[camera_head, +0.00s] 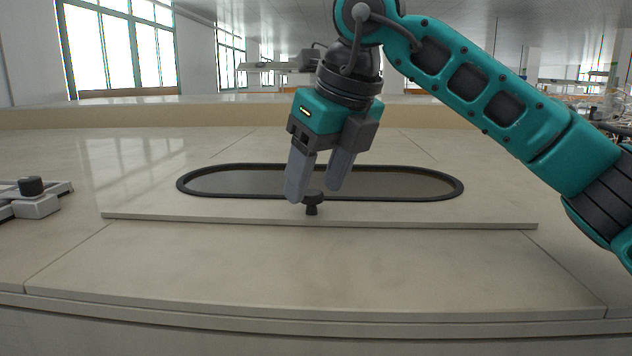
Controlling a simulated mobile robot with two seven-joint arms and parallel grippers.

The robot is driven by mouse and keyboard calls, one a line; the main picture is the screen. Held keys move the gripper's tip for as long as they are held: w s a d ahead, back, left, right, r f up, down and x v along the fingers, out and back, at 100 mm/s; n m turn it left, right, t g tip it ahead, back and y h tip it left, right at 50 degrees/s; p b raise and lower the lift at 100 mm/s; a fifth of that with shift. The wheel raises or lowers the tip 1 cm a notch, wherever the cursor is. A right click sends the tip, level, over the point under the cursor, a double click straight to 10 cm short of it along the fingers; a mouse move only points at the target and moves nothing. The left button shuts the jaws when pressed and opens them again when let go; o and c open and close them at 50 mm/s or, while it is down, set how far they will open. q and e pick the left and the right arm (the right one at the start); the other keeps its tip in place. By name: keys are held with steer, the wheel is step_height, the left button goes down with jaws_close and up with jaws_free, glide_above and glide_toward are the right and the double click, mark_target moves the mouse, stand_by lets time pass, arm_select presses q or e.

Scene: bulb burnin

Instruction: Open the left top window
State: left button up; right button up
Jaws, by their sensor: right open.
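A flat pale panel (150,205) with a long oval dark window (415,184) set in it lies on the beige top surface. A small black knob (312,201) stands upright near the panel's front edge, left of the panel's middle. My right gripper (318,187) comes in from the upper right and points down at the knob. Its two grey fingers are apart, with the left finger just left of the knob and the other to its upper right. I cannot tell whether either touches the knob. My left gripper is not in view.
A grey fixture with a black knob (31,186) sits at the left edge. The top surface (300,265) in front of the panel is clear. A low beige ledge (120,116) runs along the back. Building windows (115,50) show behind.

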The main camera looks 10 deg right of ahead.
steer(key=shift+w+a+f, duration=0.15)
steer(key=shift+f, duration=0.3)
jaws_close()
stand_by(0.3)
